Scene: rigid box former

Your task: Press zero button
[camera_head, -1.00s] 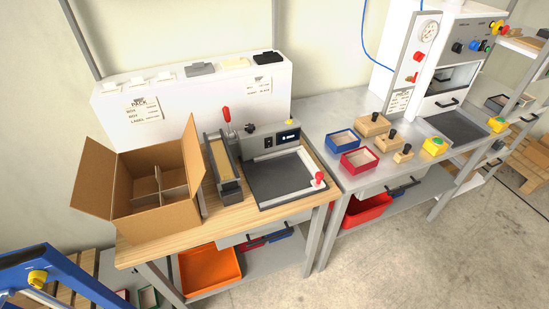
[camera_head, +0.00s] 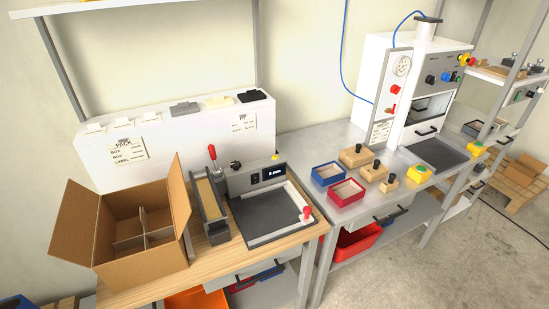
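No button marked zero can be read in this view. A grey bench device (camera_head: 236,186) with a small dark display (camera_head: 273,173) stands on the wooden bench, and the display shows small lit characters that look like a zero reading. A small yellow button or cap (camera_head: 275,157) sits on top of its housing, and a black knob (camera_head: 236,165) stands to the left of it. A dark switch (camera_head: 255,179) is on its front face, left of the display. A red knob (camera_head: 306,212) is at the tray's right corner. My gripper is not in view.
An open cardboard box (camera_head: 140,252) with dividers stands left of the device. A red-handled holder (camera_head: 210,205) is between them. The grey table (camera_head: 345,210) to the right bears blue and red trays, wooden blocks and a white press (camera_head: 430,85). Open floor (camera_head: 440,255) lies in front.

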